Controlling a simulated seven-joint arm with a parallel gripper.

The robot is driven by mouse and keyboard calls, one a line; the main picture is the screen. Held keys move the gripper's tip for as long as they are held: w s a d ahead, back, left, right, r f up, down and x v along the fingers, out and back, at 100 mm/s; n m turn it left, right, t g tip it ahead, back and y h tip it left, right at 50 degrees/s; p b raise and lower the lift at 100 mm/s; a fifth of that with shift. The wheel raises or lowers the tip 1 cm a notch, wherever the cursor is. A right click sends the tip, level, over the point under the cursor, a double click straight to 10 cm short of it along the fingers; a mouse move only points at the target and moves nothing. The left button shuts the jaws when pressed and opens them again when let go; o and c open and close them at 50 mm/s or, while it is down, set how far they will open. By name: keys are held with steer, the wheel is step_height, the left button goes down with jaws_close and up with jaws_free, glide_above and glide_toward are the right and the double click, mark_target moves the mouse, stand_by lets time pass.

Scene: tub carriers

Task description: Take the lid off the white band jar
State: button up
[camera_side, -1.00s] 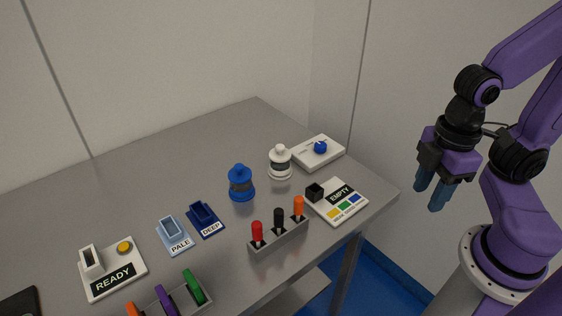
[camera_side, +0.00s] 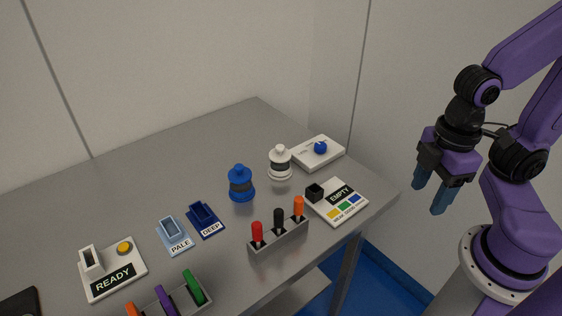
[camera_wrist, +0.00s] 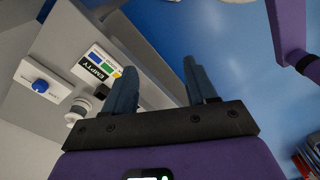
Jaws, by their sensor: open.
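The white jar (camera_side: 280,163) stands upright on the grey table toward its back right, with a dark band around its middle and a white knobbed lid (camera_side: 280,150) on top. It also shows small in the wrist view (camera_wrist: 80,106), partly cut by other things. A blue jar (camera_side: 240,184) with a dark band and a blue knobbed lid stands to its left. My gripper (camera_side: 431,192) is open and empty, fingers pointing down, off the table's right edge and well to the right of the jars. Its two blue fingers show in the wrist view (camera_wrist: 158,82).
A white board with a blue knob (camera_side: 320,148) lies behind right of the white jar. The EMPTY board (camera_side: 345,209) with a black socket lies in front. A grey rack (camera_side: 268,244) holds red, black and orange pegs. PALE and DEEP holders (camera_side: 205,222) and the READY board (camera_side: 130,262) lie left.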

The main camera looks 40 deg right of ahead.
steer(key=o, duration=0.5)
step_height(320, 180, up, 5)
steer(key=n, duration=0.5)
glide_above(280, 146)
steer(key=f, duration=1)
steer(key=shift+s, duration=0.4)
steer(key=shift+w+f, duration=0.2)
steer(key=shift+f, duration=1.5)
steer(key=shift+w+f, duration=0.15)
steer(key=shift+f, duration=1.5)
